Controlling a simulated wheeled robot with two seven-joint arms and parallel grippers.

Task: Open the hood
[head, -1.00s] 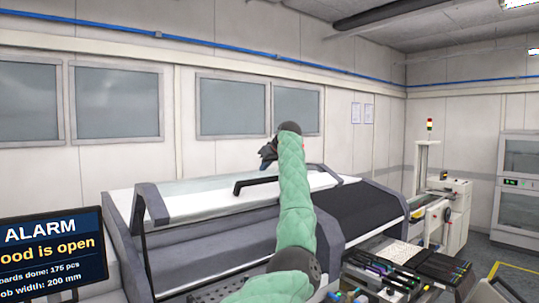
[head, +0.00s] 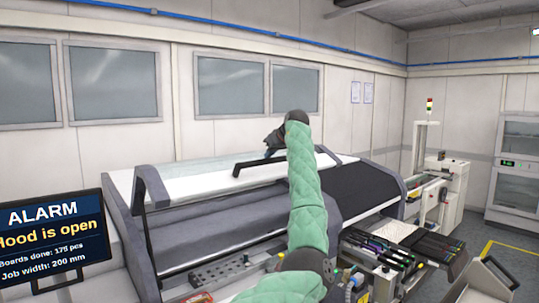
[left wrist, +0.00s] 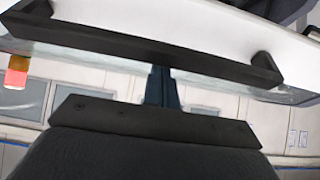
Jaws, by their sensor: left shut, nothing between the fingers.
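The machine's hood (head: 205,183) is a pale panel with a clear window, standing raised above a dark front opening. Its black bar handle (head: 250,165) is on the panel; it also crosses the top of the left wrist view (left wrist: 140,45). My left gripper (head: 271,144) is just above and behind the handle's right part, shut with nothing held. In the left wrist view its fingers (left wrist: 162,88) point at the bar, and their tips are hidden behind it. Contact cannot be told. My forearm covers the handle's right end in the head view. My right gripper is not in view.
A screen (head: 52,240) at left reads "ALARM, Hood is open". Feeders (head: 385,255) stand at the machine's front right. A signal tower (head: 429,107) rises at right. Space above the hood, before the windowed wall, is clear.

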